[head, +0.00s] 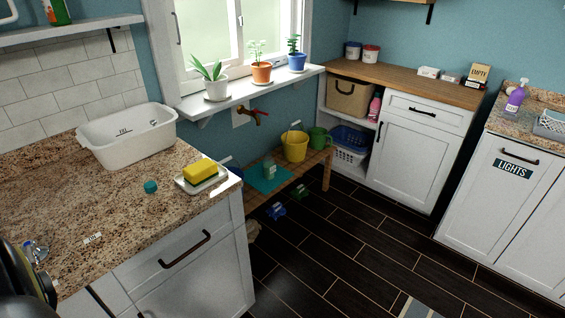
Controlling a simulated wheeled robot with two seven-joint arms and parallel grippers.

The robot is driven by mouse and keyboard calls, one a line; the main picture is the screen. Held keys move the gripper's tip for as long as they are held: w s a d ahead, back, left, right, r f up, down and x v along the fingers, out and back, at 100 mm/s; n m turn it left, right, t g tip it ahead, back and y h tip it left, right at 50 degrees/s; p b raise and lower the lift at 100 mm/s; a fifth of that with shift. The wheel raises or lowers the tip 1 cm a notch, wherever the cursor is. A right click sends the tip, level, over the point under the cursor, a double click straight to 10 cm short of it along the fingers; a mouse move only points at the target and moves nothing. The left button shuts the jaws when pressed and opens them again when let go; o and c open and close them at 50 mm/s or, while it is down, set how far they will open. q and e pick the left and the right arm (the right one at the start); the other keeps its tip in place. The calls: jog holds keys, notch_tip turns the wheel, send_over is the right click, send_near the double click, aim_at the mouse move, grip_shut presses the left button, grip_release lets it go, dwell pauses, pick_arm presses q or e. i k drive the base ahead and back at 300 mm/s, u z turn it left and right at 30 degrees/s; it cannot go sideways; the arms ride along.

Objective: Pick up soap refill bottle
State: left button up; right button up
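Several bottles are in view, and I cannot tell by label which is the soap refill bottle. A small pale green bottle (269,168) stands upright on a teal mat (262,182) on the low wooden bench under the window. A pink bottle (374,108) stands in the open shelf of the back cabinet. A green bottle (55,12) on the upper left shelf is cut by the frame edge. Neither gripper can be made out.
The left granite counter (110,215) holds a white basin (128,134), a yellow sponge (200,169) on a dish and a teal cap (151,187). Yellow (295,147) and green (319,138) buckets stand on the bench. The dark floor (340,240) is mostly clear.

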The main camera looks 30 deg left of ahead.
aim_at(270, 165)
jog(key=u, duration=0.05)
jog(key=i, duration=1.9)
jog(key=u, duration=1.05)
jog(key=i, duration=1.2)
jog(key=u, duration=1.7)
jog(key=i, duration=0.4)
jog(key=u, duration=0.35)
